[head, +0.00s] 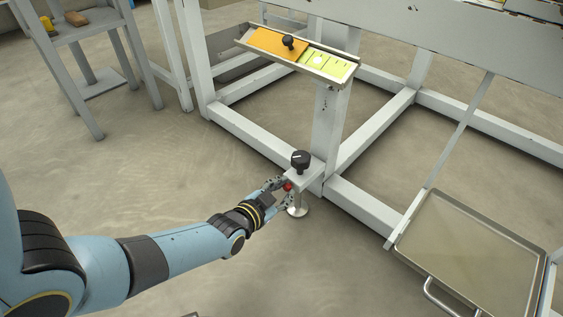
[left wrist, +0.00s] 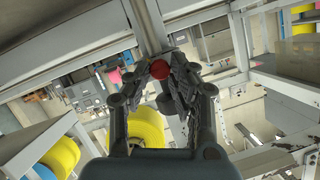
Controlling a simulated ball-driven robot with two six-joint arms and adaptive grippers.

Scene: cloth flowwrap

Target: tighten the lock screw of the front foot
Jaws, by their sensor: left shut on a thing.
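The front foot (head: 298,208) is a metal levelling foot with a round pad on the floor, under a bracket at the lower corner of the pale grey frame. A black knob (head: 300,160) stands on top of that bracket. The lock screw has a red head (head: 288,187) at the bracket's side; it also shows in the left wrist view (left wrist: 160,72). My left gripper (head: 284,189) reaches it from the left and is shut on the red head, with a finger on each side of it. The fingers partly hide the screw. My right gripper is not in view.
A narrow tray (head: 345,80) with an orange and a yellow-green panel is fixed to the frame above. A metal tray with a handle (head: 470,250) lies at the right. A grey stand (head: 85,30) is at the upper left. The floor left of the foot is clear.

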